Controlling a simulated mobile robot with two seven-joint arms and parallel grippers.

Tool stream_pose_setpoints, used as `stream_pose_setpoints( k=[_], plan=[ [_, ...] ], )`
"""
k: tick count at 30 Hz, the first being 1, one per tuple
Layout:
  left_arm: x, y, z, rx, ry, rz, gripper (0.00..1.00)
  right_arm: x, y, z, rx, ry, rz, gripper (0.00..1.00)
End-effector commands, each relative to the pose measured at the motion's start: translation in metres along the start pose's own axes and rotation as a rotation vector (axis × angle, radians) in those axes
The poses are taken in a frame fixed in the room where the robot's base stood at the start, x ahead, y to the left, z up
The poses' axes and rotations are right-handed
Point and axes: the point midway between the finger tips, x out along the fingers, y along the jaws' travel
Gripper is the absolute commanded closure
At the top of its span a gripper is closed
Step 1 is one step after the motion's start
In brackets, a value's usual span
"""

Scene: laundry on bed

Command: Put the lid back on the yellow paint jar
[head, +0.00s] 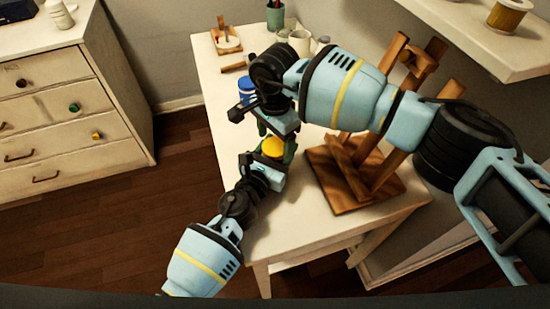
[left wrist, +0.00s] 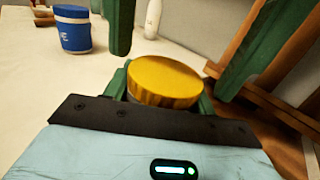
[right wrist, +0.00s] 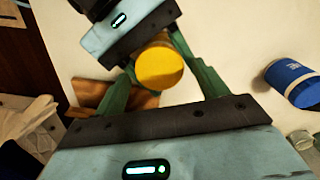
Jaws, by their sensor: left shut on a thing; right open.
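The yellow lid (left wrist: 165,82), a round cap with a ribbed edge, appears seated on top of the yellow paint jar. The jar's body is almost wholly hidden. My left gripper (head: 265,160) is shut on the jar from below, fingers on either side under the lid. My right gripper (head: 276,138) is open, coming down from above with its green fingers on either side of the lid. In the right wrist view the lid (right wrist: 160,67) lies between these fingers, and I cannot tell whether either finger touches it.
A blue jar (head: 246,88) stands behind the grippers on the white table (head: 290,220). A wooden easel (head: 340,178) stands close on the right. Cups (head: 300,42) and a wooden stand (head: 226,40) are at the back. The table's front is clear.

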Motion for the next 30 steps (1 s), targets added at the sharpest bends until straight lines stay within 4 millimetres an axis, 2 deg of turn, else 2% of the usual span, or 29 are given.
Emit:
stream_pose_setpoints(
  k=[4,14,24,30],
  plan=[
    [0.0000,-0.0003,-0.0001,0.000,0.000,-0.001,1.00,0.0089,0.0001,0.0004,0.001,-0.001,0.000,0.27],
    [0.0000,-0.0002,-0.0001,0.000,0.000,0.000,1.00,0.0101,0.0000,0.0004,0.000,0.000,0.000,0.29],
    [0.0000,-0.0003,0.0000,0.000,0.000,-0.001,1.00,0.0097,-0.0001,0.0004,0.000,0.000,-0.001,0.73],
    [0.0000,-0.0004,0.0000,0.000,0.000,-0.001,1.00,0.0096,-0.0002,0.0003,0.092,0.000,-0.001,0.73]
  ],
)
